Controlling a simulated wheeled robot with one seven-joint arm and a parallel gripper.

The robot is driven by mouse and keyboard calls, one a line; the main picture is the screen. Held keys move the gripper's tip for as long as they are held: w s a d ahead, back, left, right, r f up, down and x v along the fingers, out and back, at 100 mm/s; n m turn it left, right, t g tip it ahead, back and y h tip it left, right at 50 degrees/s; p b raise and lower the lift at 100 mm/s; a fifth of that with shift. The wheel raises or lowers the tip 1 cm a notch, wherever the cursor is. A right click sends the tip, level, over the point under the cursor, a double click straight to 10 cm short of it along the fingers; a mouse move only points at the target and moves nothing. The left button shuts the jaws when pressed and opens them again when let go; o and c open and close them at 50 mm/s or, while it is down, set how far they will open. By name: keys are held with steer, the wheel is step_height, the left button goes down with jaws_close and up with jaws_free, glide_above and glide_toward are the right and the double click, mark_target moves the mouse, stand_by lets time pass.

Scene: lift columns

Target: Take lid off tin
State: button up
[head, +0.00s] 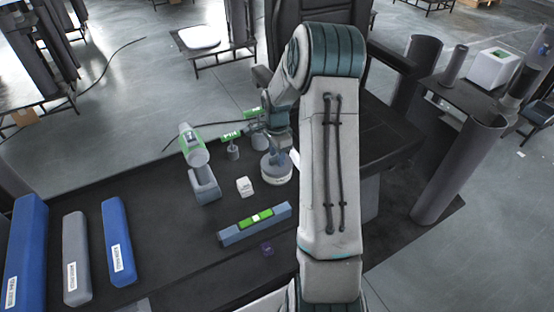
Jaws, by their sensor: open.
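A round tin (276,176) with a pale labelled side and a grey top stands on the dark tabletop, near the middle of the head view. The grey top looks like its lid (275,159). My gripper (272,146) is open, just above or at the tin's top, with my arm coming in from the right. The fingers are small and dark here, so I cannot tell whether they touch the lid. Part of the tin's right side is close to my arm.
A white cube (245,187) stands left of the tin. A grey-green handheld tool (198,165) stands farther left. A blue-grey bar with a green level (256,222) lies in front. Blue and grey blocks (76,258) lie at left. A small post (233,152) stands behind.

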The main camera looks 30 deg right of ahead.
steer(key=shift+f, duration=0.35)
jaws_close()
